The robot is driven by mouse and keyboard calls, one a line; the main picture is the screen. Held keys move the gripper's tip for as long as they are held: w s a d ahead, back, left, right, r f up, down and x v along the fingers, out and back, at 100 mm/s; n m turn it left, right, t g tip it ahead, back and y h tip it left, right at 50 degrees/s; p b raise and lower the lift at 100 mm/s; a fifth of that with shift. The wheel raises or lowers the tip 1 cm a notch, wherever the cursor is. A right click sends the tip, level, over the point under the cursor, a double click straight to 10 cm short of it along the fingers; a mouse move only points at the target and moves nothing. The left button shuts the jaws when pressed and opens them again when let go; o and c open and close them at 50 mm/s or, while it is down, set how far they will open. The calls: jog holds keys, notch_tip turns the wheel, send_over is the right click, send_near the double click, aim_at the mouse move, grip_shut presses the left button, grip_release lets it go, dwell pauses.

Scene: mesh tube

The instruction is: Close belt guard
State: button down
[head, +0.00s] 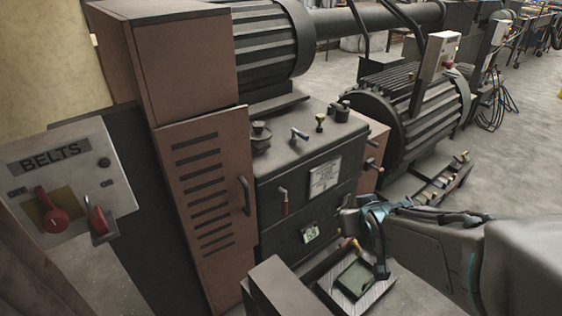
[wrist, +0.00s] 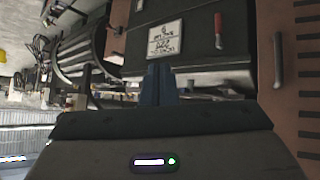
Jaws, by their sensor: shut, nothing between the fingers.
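The belt guard (head: 203,205) is a tall brown door with dark vent slots, on the left of the machine in the head view. It looks shut or nearly flush, though I cannot tell exactly. Its dark bar handle (head: 245,196) is on its right side. In the wrist view, part of the guard (wrist: 306,75) and its handle (wrist: 278,63) show at the right edge. My gripper (head: 347,217) is in front of the dark cabinet, right of the guard and apart from the handle. Its blue fingers (wrist: 160,82) are together and empty.
The dark cabinet (head: 270,212) carries a red-handled lever (head: 284,201) and a white label plate (head: 324,177). A grey BELTS panel (head: 70,175) with red switches is at the far left. A low tray (head: 378,300) sits below my gripper. Open floor (head: 515,160) lies right.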

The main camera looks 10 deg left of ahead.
jog(key=w+a+f+n+t+y+b, duration=0.3)
jog(key=a+f+y+b, duration=0.15)
jog(key=a, duration=0.45)
jog(key=n+y+b, duration=0.2)
jog(key=y+b, duration=0.3)
jog(key=y, duration=0.2)
send_near(250, 177)
jog(key=shift+t+h, duration=0.25)
jog(key=shift+t, duration=0.05)
jog(key=x, duration=0.7)
jog(key=shift+s+a, duration=0.15)
jog(key=shift+s, duration=0.05)
